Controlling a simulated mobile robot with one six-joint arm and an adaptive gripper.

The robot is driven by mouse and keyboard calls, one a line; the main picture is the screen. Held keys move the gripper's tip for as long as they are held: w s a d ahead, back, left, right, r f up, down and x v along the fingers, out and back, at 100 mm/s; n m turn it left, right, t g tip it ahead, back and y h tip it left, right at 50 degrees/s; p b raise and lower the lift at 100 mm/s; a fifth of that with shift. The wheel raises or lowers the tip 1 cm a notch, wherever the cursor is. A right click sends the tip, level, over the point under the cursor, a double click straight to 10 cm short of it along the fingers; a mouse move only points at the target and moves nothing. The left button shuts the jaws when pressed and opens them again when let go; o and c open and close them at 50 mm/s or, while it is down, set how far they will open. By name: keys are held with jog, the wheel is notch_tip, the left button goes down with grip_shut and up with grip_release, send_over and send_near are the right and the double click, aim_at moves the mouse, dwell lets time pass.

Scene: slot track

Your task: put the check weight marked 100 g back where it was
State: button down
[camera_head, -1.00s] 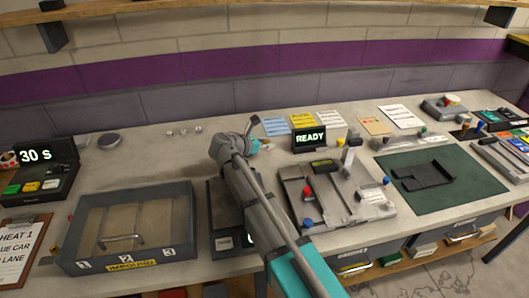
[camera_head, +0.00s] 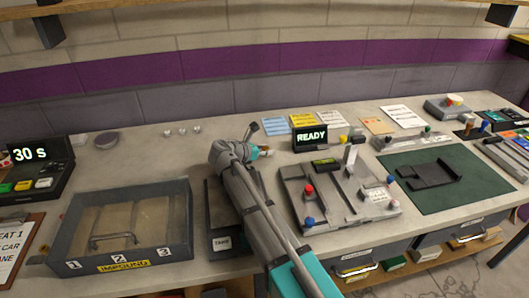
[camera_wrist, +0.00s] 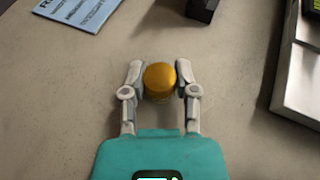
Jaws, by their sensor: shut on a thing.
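My gripper (camera_wrist: 160,82) is shut on a round brass-coloured weight (camera_wrist: 160,76), seen from above between the two fingers in the wrist view. No marking can be read on it, and I cannot tell whether it touches the table. In the head view my gripper (camera_head: 262,152) is over the bench, left of the READY display, and the weight shows only as a small orange patch (camera_head: 266,149). Several small silver pieces (camera_head: 182,131) stand at the back left. The scale (camera_head: 221,243) with a TARE button is partly hidden behind my arm.
The READY display (camera_head: 310,139) stands close to the right of my gripper, with the grey slotted fixture (camera_head: 335,212) in front of it. Paper cards (camera_head: 275,126) lie behind. The impound tray (camera_head: 88,262) is at the left. Bare bench lies between the silver pieces and my gripper.

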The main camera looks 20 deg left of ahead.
jog(key=shift+f, duration=0.1)
jog(key=shift+c, duration=1.9)
grip_release()
jog(key=shift+r, duration=0.25)
jog(key=p+v, duration=0.4)
jog(key=v, duration=0.8)
jog(key=shift+p, duration=0.3)
jog(key=shift+w, duration=0.1)
